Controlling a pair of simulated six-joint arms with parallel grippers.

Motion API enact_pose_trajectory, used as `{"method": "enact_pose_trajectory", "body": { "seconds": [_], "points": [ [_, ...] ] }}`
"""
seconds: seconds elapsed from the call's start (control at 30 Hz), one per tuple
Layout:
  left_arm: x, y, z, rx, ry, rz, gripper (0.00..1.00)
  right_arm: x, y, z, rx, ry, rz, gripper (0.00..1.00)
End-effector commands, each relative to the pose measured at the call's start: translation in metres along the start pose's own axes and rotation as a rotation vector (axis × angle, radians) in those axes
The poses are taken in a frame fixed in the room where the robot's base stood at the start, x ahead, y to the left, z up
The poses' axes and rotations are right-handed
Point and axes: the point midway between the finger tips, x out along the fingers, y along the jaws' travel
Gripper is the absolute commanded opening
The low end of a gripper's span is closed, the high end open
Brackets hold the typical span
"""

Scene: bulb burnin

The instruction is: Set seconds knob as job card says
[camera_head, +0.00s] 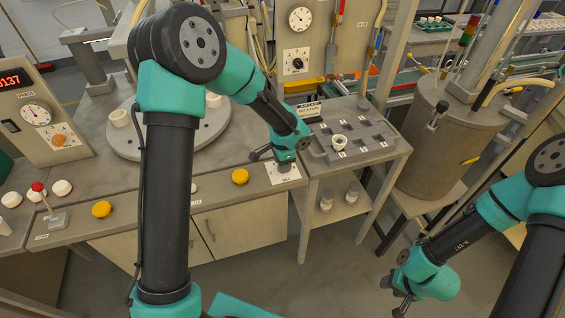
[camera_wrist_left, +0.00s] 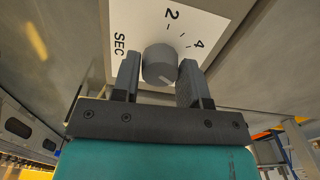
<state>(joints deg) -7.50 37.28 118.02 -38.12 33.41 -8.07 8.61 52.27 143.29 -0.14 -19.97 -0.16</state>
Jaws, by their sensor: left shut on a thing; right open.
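The seconds knob (camera_wrist_left: 159,62) is a grey round knob on a white dial plate (camera_wrist_left: 190,18) marked SEC, with 2, 4 and tick marks showing. My left gripper (camera_wrist_left: 160,72) is shut on the knob, one finger on each side. A faint light line shows low on the knob's face; I cannot tell its exact setting. In the head view my left gripper (camera_head: 283,160) is at the white plate (camera_head: 284,174) on the bench front, and hides the knob. My right gripper (camera_head: 398,290) is open and empty at the lower right. I cannot pick out a readable job card.
Yellow buttons (camera_head: 240,176) sit along the bench front, left of the plate. A round grey turntable (camera_head: 205,135) stands behind my left arm. A side table (camera_head: 390,140) with a grey tray and a small white cup (camera_head: 339,142) is just right of the left gripper.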

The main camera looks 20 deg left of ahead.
Motion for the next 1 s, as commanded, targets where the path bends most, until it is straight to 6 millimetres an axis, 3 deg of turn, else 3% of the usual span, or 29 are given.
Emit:
{"method": "enact_pose_trajectory", "body": {
  "seconds": [0.03, 0.07, 0.3, 0.67, 0.87, 1.0],
  "points": [
    [-0.001, 0.000, 0.000, 0.000, 0.000, -0.001, 0.17, 0.000, 0.000, 0.000, 0.000, 0.000, 0.000, 0.43],
    [-0.001, 0.000, 0.000, 0.000, 0.000, -0.001, 0.42, 0.000, 0.000, 0.000, 0.000, 0.000, 0.000, 0.43],
    [0.000, 0.000, 0.000, 0.001, 0.000, 0.000, 0.65, 0.000, 0.000, 0.000, 0.000, 0.000, 0.000, 0.43],
    [-0.005, -0.001, 0.000, 0.001, 0.001, -0.002, 0.65, 0.000, 0.000, 0.000, 0.000, 0.000, 0.000, 0.43],
    [-0.027, -0.001, -0.001, 0.000, 0.003, -0.003, 0.65, 0.000, 0.000, 0.000, 0.000, 0.000, 0.000, 0.43],
    [-0.052, -0.001, -0.001, 0.000, 0.004, -0.004, 0.65, 0.000, 0.000, 0.000, 0.000, 0.000, 0.000, 0.43]
  ]
}}
